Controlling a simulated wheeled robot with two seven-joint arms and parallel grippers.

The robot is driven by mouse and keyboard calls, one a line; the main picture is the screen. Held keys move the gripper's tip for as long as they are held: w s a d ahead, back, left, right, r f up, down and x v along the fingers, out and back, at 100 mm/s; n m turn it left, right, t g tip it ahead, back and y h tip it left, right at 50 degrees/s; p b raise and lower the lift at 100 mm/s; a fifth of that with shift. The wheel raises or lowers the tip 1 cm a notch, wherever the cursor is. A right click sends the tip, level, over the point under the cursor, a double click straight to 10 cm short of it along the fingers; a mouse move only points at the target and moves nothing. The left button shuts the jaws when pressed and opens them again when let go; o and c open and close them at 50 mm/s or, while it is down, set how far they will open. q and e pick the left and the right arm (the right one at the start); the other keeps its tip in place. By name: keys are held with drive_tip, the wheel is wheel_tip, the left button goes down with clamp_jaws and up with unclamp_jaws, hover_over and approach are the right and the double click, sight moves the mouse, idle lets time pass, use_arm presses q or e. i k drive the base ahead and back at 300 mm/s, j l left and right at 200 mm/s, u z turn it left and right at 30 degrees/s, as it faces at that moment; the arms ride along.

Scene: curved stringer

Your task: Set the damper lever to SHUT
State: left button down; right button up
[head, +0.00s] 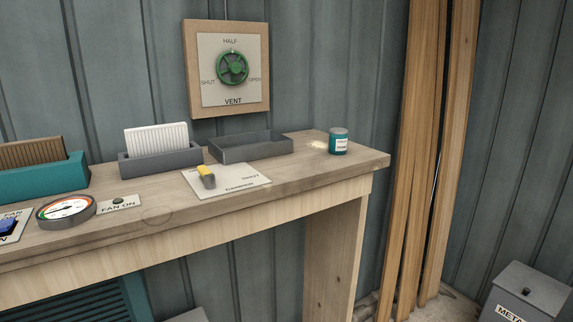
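The damper plate (231,183) is a pale panel lying on the bench top, with a SHUT label toward its right side and a damper label along its front edge. The damper lever (207,177) has a yellow and dark grey handle and stands at the left part of the plate, away from the SHUT label. Any label on the lever's side is hidden or too small to read. Neither of my grippers shows in the head view.
The wooden bench (300,172) holds a grey tray (251,148), a teal jar (338,142), a holder with white sheets (158,148), a round gauge (66,210) and a fan-on lamp plate (119,204). A green vent wheel (232,68) is on the wall. The bench's right front is clear.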

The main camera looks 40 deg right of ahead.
sight(210, 178)
drive_tip(key=z, duration=0.9)
drive_tip(key=i+j+z, duration=0.1)
drive_tip(key=i+j, duration=0.15)
